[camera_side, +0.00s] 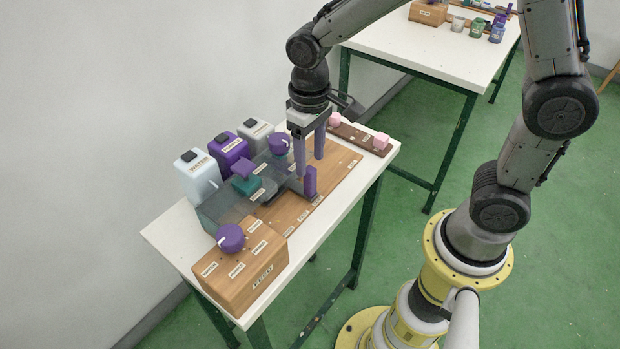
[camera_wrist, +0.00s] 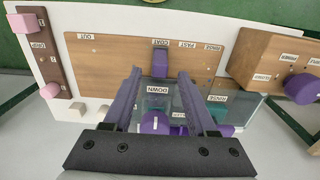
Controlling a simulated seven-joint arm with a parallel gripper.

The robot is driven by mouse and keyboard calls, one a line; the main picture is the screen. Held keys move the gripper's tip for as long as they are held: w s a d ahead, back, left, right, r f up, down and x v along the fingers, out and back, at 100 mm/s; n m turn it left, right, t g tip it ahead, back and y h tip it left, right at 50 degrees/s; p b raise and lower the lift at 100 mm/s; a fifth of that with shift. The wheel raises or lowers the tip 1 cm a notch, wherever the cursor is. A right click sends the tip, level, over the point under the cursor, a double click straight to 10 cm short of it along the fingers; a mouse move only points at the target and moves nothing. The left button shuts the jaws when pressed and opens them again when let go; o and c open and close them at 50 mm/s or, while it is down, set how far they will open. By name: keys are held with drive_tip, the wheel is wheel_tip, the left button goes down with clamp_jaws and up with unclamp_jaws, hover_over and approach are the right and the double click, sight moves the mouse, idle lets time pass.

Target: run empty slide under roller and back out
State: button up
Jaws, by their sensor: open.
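The slide's upright purple handle (camera_side: 310,181) stands on the wooden board, at the edge of a grey see-through section. In the wrist view the handle (camera_wrist: 160,64) is beside the COAT label, between the tips of my fingers and slightly beyond them. My gripper (camera_side: 310,167) is open, pointing down, its two long purple fingers above and around the handle's place; I cannot tell whether they touch it. My gripper (camera_wrist: 160,73) frames the DOWN label in the wrist view. The roller is not clearly made out, and the slide's plate is mostly hidden.
A wooden box with a purple knob (camera_side: 230,237) stands at the near end. White (camera_side: 198,180), purple (camera_side: 230,157) and grey (camera_side: 257,134) containers line the back. A brown rail (camera_side: 358,139) with pink blocks lies at the far end. The board toward OUT (camera_wrist: 95,65) is clear.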

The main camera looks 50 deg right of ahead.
sight(310, 179)
wheel_tip(310, 179, down, 7)
drive_tip(key=shift+f, duration=0.1)
drive_tip(key=shift+c, duration=0.3)
clamp_jaws()
drive_tip(key=shift+d, duration=0.1)
idle(1.3)
